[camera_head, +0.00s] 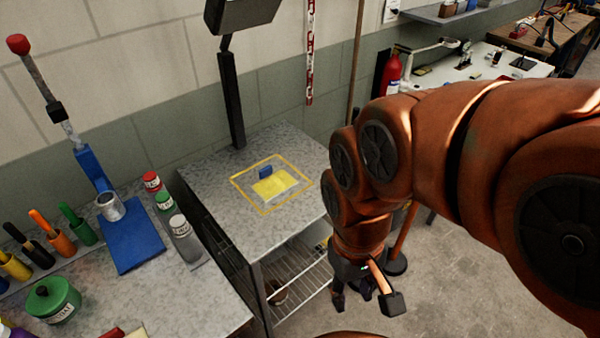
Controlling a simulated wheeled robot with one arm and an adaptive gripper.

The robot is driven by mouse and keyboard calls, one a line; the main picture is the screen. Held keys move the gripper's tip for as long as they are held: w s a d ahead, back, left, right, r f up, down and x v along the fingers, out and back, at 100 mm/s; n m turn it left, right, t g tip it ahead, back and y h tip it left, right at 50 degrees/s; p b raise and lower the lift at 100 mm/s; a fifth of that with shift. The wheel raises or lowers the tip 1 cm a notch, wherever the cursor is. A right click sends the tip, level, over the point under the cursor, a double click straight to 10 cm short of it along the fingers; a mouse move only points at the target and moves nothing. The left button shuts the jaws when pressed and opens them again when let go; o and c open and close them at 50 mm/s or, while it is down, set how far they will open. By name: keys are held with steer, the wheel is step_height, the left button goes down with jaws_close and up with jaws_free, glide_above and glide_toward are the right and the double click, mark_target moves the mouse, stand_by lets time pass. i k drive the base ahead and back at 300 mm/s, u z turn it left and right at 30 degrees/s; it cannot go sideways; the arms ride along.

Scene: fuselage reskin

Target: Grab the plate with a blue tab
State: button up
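A plate (277,188) with a yellow face lies on the speckled grey top of a metal stand, inside a yellow outlined square. A small blue tab (265,172) stands up at its back edge. My gripper (354,295) hangs at the end of my orange arm, to the right of the stand and nearer to the camera. Its dark fingers are partly hidden and look spread apart with nothing seen between them. It is clear of the plate.
The stand's top (235,228) is otherwise clear, with a dark lamp post (232,100) at its back. A workbench on the left holds a blue clamp base (135,235), a green pot (53,299) and several small containers. A red extinguisher (391,76) stands by the wall.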

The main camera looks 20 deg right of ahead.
mark_target(270, 185)
steer(key=z, duration=1.95)
steer(key=i, duration=1.45)
steer(key=u, duration=3.95)
